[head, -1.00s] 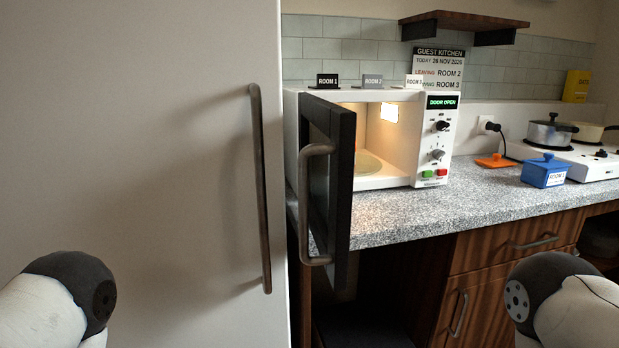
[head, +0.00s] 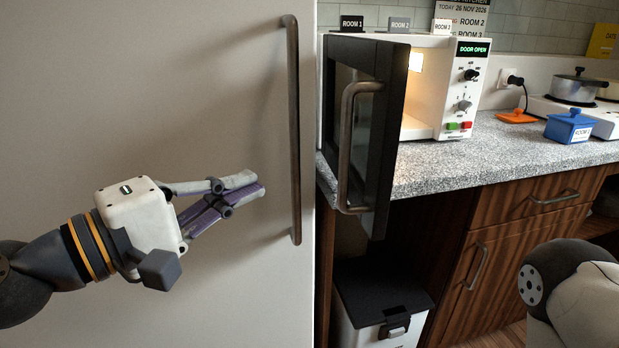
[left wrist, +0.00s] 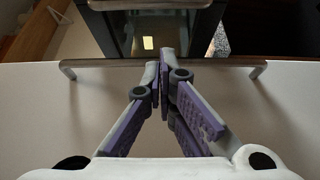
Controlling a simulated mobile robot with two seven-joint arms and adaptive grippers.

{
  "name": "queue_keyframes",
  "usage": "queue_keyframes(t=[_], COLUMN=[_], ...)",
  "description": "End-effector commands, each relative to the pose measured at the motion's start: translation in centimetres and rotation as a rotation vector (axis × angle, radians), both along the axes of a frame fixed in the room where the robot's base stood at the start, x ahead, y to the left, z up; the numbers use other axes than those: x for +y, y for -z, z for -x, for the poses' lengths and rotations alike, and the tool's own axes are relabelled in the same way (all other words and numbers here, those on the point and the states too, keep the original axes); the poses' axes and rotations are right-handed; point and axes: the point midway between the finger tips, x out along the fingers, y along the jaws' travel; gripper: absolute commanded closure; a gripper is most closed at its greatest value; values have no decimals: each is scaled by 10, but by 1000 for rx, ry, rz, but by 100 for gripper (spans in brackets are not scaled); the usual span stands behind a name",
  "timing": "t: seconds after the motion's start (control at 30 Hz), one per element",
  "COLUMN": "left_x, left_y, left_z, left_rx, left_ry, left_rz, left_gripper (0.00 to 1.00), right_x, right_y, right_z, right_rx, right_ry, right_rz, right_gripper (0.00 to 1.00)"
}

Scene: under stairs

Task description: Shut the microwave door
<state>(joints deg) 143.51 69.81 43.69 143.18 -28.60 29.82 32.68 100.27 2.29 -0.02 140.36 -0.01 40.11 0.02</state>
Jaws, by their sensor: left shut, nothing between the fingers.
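The white microwave (head: 430,100) stands on the speckled counter, lit inside, its display reading "DOOR OPEN". Its dark door (head: 385,130) is swung wide open toward me, past the counter's front edge. The door's curved handle (head: 346,150) faces left. My left gripper (head: 258,184) is shut and empty, in front of the tall pale panel, left of the microwave door and apart from it. In the left wrist view the shut fingertips (left wrist: 166,58) appear near the panel's long bar handle (left wrist: 230,62); I cannot tell whether they touch. My right gripper is out of view.
The tall pale panel's bar handle (head: 294,130) stands between my left gripper and the microwave door. A blue box (head: 569,127), an orange item (head: 516,117) and a pot (head: 576,88) are on the right. A black-lidded bin (head: 382,300) sits below the counter.

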Motion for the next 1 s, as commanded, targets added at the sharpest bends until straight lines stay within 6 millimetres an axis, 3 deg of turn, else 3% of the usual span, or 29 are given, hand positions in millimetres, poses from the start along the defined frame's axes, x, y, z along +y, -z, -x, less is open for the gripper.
queue_keyframes(t=[0.03,0.1,0.33,0.6,1.0], left_x=[-6,-14,-48,-82,-85], left_y=[20,19,8,4,5], left_z=[-10,-18,-52,-51,-52], left_rx=[26,21,9,7,8], left_ry=[3,2,1,-1,-2], left_rz=[-4,-5,-5,-3,-3], left_gripper=[100,100,100,100,100], right_x=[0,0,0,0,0], right_y=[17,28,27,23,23], right_z=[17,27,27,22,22], right_rx=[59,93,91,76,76], right_ry=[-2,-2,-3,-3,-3], right_rz=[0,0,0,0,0], right_gripper=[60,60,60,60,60])
